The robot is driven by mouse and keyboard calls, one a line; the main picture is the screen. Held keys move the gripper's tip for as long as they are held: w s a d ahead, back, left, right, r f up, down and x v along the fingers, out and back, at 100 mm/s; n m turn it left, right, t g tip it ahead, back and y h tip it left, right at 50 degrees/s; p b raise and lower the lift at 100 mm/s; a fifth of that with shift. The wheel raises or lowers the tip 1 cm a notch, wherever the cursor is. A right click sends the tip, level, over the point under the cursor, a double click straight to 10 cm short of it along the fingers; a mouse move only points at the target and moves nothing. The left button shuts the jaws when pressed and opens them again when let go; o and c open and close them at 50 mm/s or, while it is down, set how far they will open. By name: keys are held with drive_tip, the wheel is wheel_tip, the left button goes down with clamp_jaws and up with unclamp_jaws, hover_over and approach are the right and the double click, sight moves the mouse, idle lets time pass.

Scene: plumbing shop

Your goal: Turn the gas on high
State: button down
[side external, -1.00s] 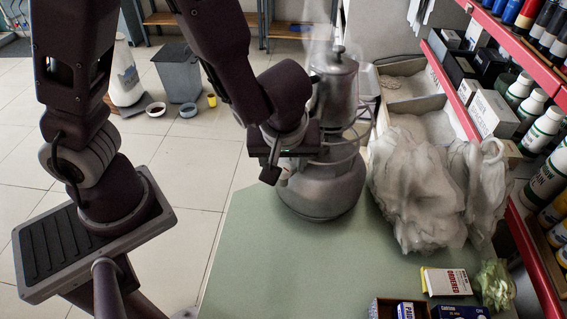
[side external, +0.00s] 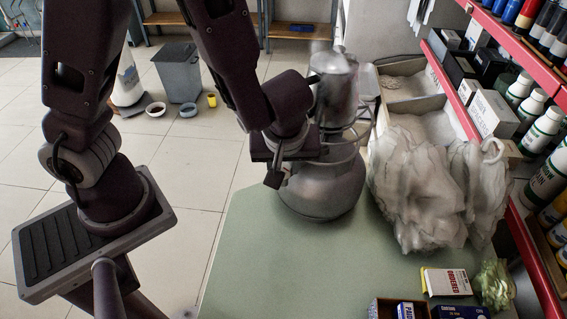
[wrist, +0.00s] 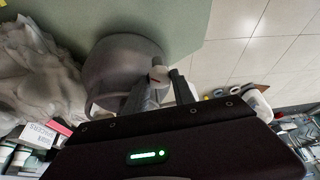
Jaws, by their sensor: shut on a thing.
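A grey gas cylinder (side external: 325,193) stands on the green table top, with a metal pot (side external: 335,88) on the burner above it. In the side view my gripper (side external: 281,172) is at the left side of the cylinder, below the pot. The knob is small there and partly hidden by the fingers. I cannot tell any flame.
A crumpled translucent plastic bag (side external: 418,190) stands close to the right of the cylinder. Red shelves with bottles and boxes (side external: 493,113) line the right side. Small boxes (side external: 447,282) lie at the table's front right. The green table top (side external: 270,265) is clear in front.

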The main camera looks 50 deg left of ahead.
drive_tip(key=n+g, duration=0.1)
drive_tip(key=n, duration=0.4)
drive_tip(key=shift+w+g+y, duration=0.15)
drive_tip(key=shift+g+y, duration=0.25)
drive_tip(key=shift+w+n+g, duration=0.1)
drive_tip(key=shift+n+g, duration=0.7)
drive_tip(key=shift+n, duration=1.3)
drive_tip(key=c, duration=1.1)
unclamp_jaws()
